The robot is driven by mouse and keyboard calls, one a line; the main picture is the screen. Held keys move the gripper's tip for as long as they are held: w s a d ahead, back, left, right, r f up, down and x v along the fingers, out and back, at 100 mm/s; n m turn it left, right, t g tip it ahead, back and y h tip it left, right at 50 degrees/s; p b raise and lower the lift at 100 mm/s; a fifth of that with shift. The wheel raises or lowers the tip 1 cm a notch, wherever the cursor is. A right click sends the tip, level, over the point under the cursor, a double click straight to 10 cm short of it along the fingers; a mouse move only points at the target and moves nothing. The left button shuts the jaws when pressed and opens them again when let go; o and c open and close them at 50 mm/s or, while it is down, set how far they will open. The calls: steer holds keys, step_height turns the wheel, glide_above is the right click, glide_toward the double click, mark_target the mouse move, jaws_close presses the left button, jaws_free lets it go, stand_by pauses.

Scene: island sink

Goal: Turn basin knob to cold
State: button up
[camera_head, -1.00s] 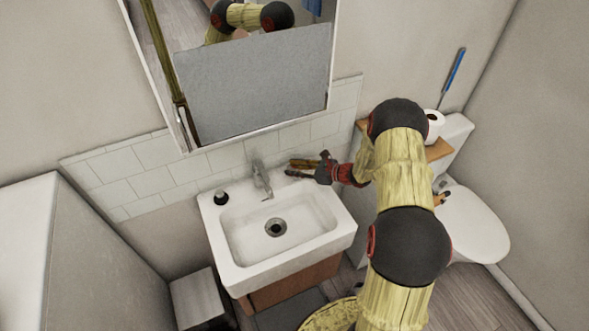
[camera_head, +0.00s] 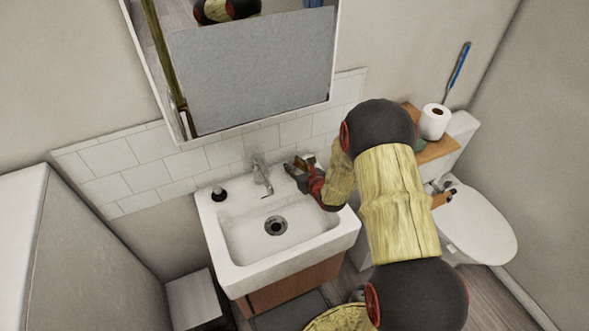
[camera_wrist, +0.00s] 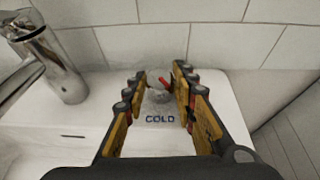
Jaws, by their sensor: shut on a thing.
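The basin knob (camera_wrist: 157,95) is a small grey knob with a red pointer, on the sink's back right corner. In the wrist view the COLD label (camera_wrist: 160,119) shows on the white surface on the near side of it. The red pointer slants up-left, away from the label. My gripper (camera_wrist: 160,78) has one finger on each side of the knob and is shut on it. In the head view my gripper (camera_head: 297,166) is at the sink's back right corner, right of the faucet, and hides the knob.
The chrome faucet (camera_head: 262,176) stands close on the left; it also shows in the wrist view (camera_wrist: 62,62). A dark-topped bottle (camera_head: 219,195) sits on the back left of the sink (camera_head: 240,278). A tiled wall is behind, the mirror above, the toilet right.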

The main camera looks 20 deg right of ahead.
steer(key=shift+m+h+b, duration=0.3)
steer(key=shift+m+h, duration=0.2)
steer(key=shift+h, duration=0.1)
steer(key=o, duration=1.2)
steer(key=shift+c, duration=0.2)
steer(key=v, duration=1.2)
